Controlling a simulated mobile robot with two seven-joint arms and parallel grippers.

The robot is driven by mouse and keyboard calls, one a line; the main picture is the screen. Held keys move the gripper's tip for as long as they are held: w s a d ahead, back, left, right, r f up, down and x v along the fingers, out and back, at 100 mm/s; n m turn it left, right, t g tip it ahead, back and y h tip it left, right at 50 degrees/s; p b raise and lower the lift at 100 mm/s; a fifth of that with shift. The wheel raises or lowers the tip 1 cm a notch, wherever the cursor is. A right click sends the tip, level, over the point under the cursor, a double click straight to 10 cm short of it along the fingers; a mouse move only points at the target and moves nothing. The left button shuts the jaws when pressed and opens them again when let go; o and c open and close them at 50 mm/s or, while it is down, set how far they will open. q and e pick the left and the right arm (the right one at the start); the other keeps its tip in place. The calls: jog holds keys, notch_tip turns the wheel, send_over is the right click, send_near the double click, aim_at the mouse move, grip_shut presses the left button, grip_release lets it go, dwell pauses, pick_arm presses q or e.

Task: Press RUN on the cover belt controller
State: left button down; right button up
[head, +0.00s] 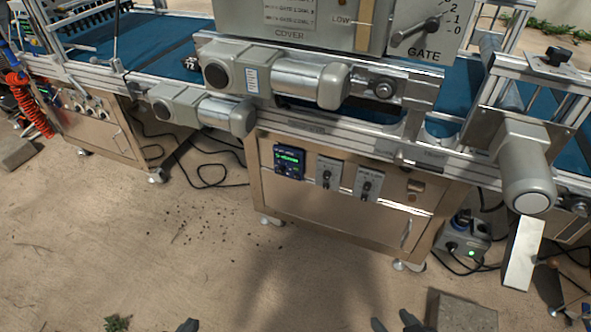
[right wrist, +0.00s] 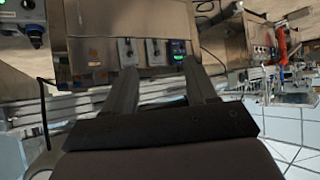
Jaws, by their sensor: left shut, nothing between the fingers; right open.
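A small dark controller with a lit green display (head: 289,161) is set in the front of the metal cabinet (head: 330,211) below the hopper marked COVER. It also shows in the right wrist view (right wrist: 178,51). Its button labels are too small to read. Two grey switch plates, one nearer (head: 328,172) and one farther right (head: 368,183), sit beside it. My left gripper (head: 187,325) just shows at the bottom edge, shut and empty, well below and left of the controller. My right gripper (head: 394,323) is open and empty at the bottom edge, below and right of the controller, apart from the cabinet.
Grey motors (head: 275,75) jut out above the cabinet, and another motor (head: 525,165) hangs at the right. A grey block (head: 460,312) lies on the floor at the lower right, near a power box (head: 466,238) with cables. The floor before the cabinet is mostly clear.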

grip_shut()
dwell(1.6)
